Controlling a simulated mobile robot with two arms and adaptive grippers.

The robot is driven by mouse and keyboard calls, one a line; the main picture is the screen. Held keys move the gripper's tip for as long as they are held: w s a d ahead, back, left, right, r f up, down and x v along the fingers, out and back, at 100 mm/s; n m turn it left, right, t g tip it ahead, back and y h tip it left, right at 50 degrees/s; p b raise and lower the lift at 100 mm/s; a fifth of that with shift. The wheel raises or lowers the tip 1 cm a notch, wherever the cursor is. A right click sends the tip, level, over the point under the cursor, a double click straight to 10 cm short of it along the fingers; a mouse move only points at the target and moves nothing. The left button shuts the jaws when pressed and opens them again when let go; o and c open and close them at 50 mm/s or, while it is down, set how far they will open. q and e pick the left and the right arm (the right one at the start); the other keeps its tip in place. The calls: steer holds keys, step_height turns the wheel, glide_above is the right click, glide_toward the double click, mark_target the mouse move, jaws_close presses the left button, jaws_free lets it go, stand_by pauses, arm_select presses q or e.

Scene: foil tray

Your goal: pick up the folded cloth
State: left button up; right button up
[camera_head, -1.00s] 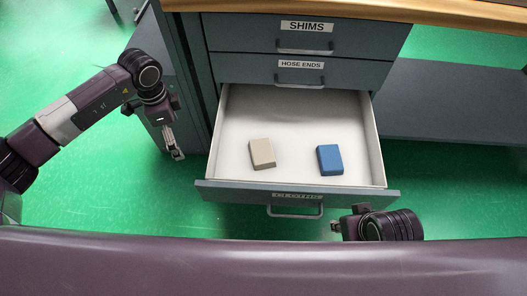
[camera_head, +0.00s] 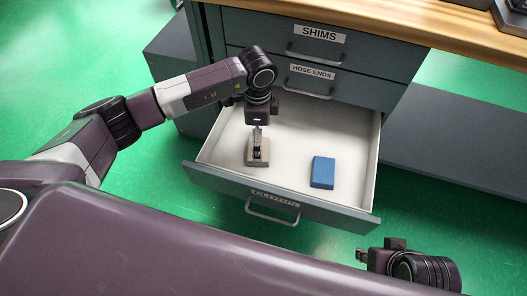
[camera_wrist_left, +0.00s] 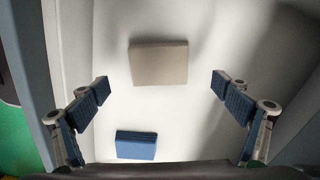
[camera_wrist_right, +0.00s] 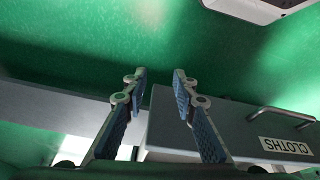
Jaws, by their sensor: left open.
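A beige folded cloth (camera_head: 263,162) lies on the white floor of the open drawer (camera_head: 215,143), in its left part. A blue folded cloth (camera_head: 323,172) lies to its right. My left gripper (camera_head: 257,152) reaches down over the beige cloth and partly hides it. In the left wrist view the beige cloth (camera_wrist_left: 158,64) is centred between the wide-open fingers (camera_wrist_left: 160,85), with nothing gripped; the blue cloth (camera_wrist_left: 136,145) is nearer the bottom edge. My right gripper (camera_head: 361,255) is outside the drawer, low on the right; its fingers (camera_wrist_right: 160,78) are apart and empty.
The drawer's front panel carries a handle (camera_head: 272,214) and a label (camera_wrist_right: 287,146) reading CLOTHS. Closed drawers labelled SHIMS (camera_head: 319,34) and HOSE ENDS (camera_head: 312,72) are above, under a wooden worktop (camera_head: 420,35). The drawer floor around both cloths is clear.

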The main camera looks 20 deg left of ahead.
arm_select(q)
steer(key=shift+f, duration=0.55)
step_height(320, 180, down, 5)
steer(key=shift+r+b, duration=0.15)
steer(key=shift+b, duration=0.65)
steer(key=c, duration=1.2)
arm_select(e)
steer(key=shift+s+f, duration=0.1)
steer(key=shift+f, duration=0.55)
arm_select(q)
steer(key=shift+r, duration=0.1)
steer(key=shift+r, duration=0.6)
step_height(320, 180, up, 7)
steer(key=shift+r+p, duration=0.1)
steer(key=shift+p, duration=1.05)
step_height(320, 180, up, 12)
steer(key=p, duration=0.2)
steer(key=shift+f, duration=0.2)
arm_select(e)
steer(key=x, duration=0.7)
steer(key=shift+s+f+g, duration=0.15)
steer(key=shift+s+g, duration=0.15)
steer(key=shift+s, duration=0.05)
